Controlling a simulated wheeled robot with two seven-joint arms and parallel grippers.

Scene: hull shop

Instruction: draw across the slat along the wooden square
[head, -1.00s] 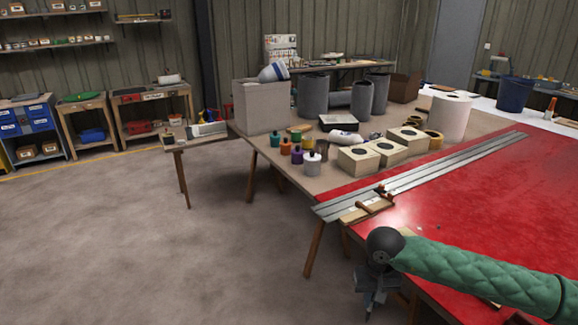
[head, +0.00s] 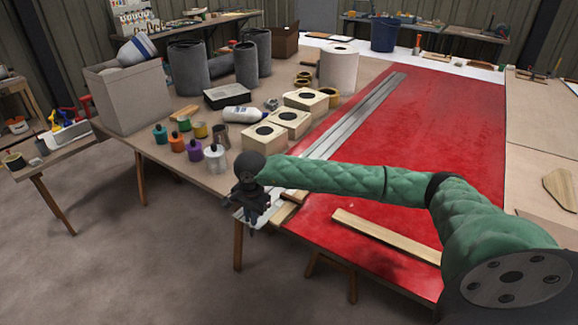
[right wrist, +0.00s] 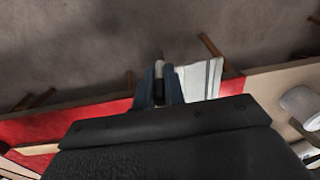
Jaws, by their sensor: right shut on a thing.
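The long pale grey slat (head: 352,112) lies along the left side of the red tabletop. Its near end shows in the right wrist view (right wrist: 206,78), to the right of my fingers. The wooden square (head: 289,207) is at the slat's near end, mostly hidden behind my right arm. My right gripper (head: 250,222) is over the table's near corner, by the slat's end. In the right wrist view its fingers (right wrist: 161,86) are shut on a slim marking tool (right wrist: 159,58) with a dark grey end. I cannot tell whether the tool touches the slat. My left gripper is not in view.
A wooden strip (head: 385,236) lies on the red top (head: 440,130). Pale boxes with dark round openings (head: 268,137), small bottles (head: 194,150) and a white roll (head: 339,68) stand left of the slat. Floor is open at the front left.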

